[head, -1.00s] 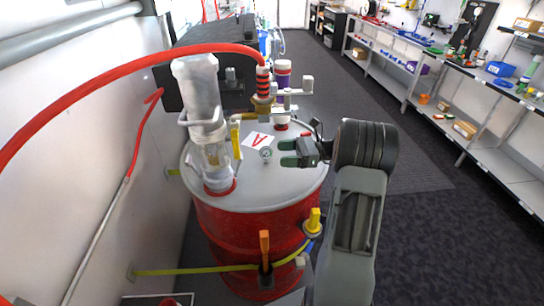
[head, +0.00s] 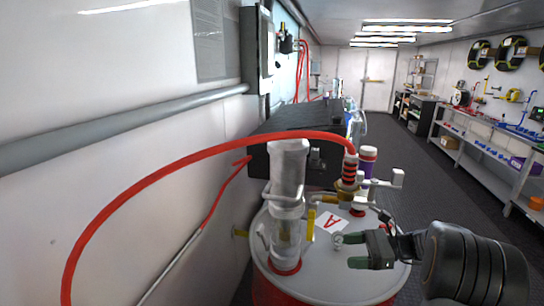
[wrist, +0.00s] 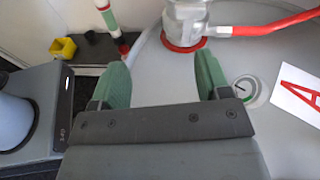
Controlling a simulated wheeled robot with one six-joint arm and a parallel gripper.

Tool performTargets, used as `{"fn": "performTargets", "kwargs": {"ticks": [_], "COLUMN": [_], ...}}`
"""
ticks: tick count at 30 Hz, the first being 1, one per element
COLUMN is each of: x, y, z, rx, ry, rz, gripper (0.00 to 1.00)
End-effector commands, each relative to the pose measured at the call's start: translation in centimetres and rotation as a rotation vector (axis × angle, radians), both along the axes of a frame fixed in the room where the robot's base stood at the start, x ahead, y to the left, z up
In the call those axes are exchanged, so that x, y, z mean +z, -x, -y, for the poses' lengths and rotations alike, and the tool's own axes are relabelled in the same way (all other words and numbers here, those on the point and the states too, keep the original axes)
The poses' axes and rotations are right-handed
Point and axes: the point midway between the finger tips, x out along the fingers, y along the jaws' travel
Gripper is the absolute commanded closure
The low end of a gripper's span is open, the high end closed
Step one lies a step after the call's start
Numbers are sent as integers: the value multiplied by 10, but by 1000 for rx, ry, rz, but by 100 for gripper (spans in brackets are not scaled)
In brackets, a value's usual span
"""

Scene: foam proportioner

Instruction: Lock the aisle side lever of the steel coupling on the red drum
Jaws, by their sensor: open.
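The red drum (head: 275,292) stands low in the head view under a grey lid (head: 330,284). At the lid's far side, the coupling (head: 347,190) sits below the red-and-black banded hose end. A pale lever-like arm with a block end (head: 397,179) sticks out on the aisle side; its lock state cannot be told. My gripper (head: 354,249) is open and empty above the lid, nearer than the coupling and apart from it. In the wrist view its green fingers (wrist: 163,82) are spread over the lid (wrist: 160,75); the coupling is not identifiable there.
A clear cylinder (head: 287,205) with a red base ring stands left of my gripper. A gauge (wrist: 245,88) and a card marked A (wrist: 300,90) lie near the fingers. The red hose (head: 170,172) arches across the left. Shelves (head: 485,150) line the right, beyond the aisle.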

Motion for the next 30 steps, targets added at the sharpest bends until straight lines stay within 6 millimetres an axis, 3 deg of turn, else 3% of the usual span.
{"fn": "performTargets", "kwargs": {"ticks": [3,6,9,13,18,24,30], "x": [8,7,4,2,5,8,10], "y": [32,67,100,132,155,165,167], "z": [-49,-77,-91,-95,-90,-86,-84], "rx": [170,343,525,750,984,1139,1184], "ry": [275,535,776,1044,1299,1458,1501], "rz": [110,249,416,646,908,1091,1142], "gripper": [30,30,30,30,30,30,30]}}
